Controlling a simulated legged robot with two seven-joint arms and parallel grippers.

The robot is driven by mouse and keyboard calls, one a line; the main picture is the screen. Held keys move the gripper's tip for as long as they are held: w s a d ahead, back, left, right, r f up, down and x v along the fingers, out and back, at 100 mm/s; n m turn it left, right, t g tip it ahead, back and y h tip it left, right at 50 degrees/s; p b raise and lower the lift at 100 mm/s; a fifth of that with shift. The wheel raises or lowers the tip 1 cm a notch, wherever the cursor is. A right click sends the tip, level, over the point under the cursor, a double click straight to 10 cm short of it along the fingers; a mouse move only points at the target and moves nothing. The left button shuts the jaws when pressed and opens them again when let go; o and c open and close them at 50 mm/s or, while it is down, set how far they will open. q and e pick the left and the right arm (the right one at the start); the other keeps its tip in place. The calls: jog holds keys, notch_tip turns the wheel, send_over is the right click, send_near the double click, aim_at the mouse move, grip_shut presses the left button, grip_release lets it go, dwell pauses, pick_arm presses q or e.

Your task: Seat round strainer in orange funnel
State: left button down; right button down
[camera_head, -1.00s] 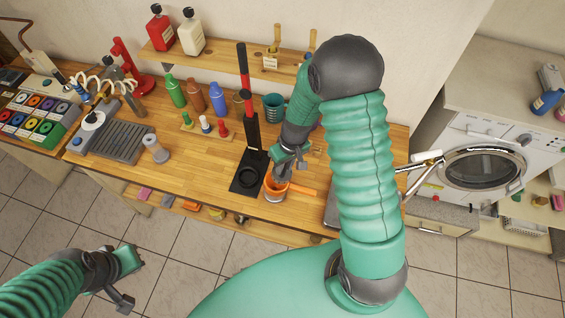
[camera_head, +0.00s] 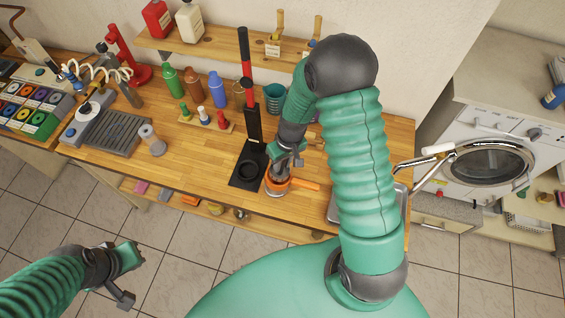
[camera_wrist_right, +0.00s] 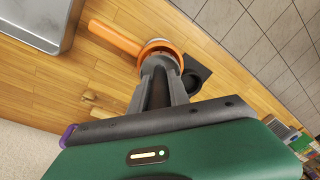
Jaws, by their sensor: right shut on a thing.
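The orange funnel (camera_head: 278,186) stands on the wooden workbench, its orange handle (camera_head: 305,184) pointing right. It also shows in the right wrist view (camera_wrist_right: 117,38), just beyond my fingertips. My right gripper (camera_head: 281,168) is over the funnel's mouth, pointing down, and is shut on the round strainer. Only a pale, light rim of the strainer (camera_wrist_right: 158,42) shows at the funnel's mouth; my fingers hide the rest. I cannot tell whether it rests fully in the funnel. My left gripper (camera_head: 128,276) is open and empty, off the front of the bench.
A black press stand (camera_head: 247,171) with a tall red-and-black lever is close left of the funnel. A metal tray (camera_wrist_right: 38,18) lies to its right. Several bottles (camera_head: 193,84) and a teal cup (camera_head: 275,97) stand behind.

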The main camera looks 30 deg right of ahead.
aim_at(281, 174)
jog(key=shift+w, duration=0.25)
pick_arm(q)
jog(key=shift+w, duration=0.25)
jog(key=shift+s, duration=0.2)
pick_arm(e)
jog(key=shift+s, duration=0.2)
jog(key=shift+s, duration=0.2)
pick_arm(q)
jog(key=shift+w+f, duration=0.1)
pick_arm(e)
jog(key=shift+w, duration=0.15)
pick_arm(q)
jog(key=shift+f, duration=0.15)
pick_arm(e)
jog(key=shift+f, duration=0.15)
